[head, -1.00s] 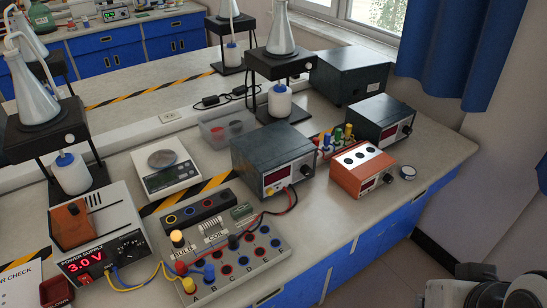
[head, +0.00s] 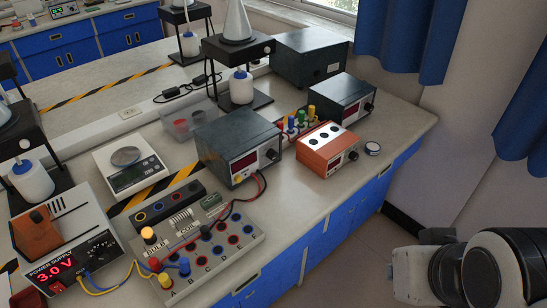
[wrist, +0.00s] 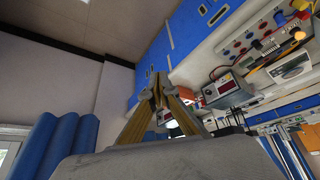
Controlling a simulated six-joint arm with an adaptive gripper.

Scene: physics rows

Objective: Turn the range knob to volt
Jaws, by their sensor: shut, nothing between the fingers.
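Several meter boxes stand on the bench, and I cannot tell which carries the range knob. A dark meter box (head: 235,145) with a red display and a small front knob stands mid-bench, with red and black leads at its front. An orange meter box (head: 326,150) with a knob on its front stands to its right. Another dark box (head: 342,102) with a display and knob is behind. Range labels are too small to read. My gripper (wrist: 157,92) shows in the wrist view, shut and empty, in the air away from the boxes. It is not visible in the head view.
A power supply (head: 62,245) reading 3.0 V and a terminal board (head: 205,255) with plugged leads are at the front left. A scale (head: 130,165), a clear tray (head: 188,122) and flask stands are behind. My arm is at the lower right, beyond the bench edge.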

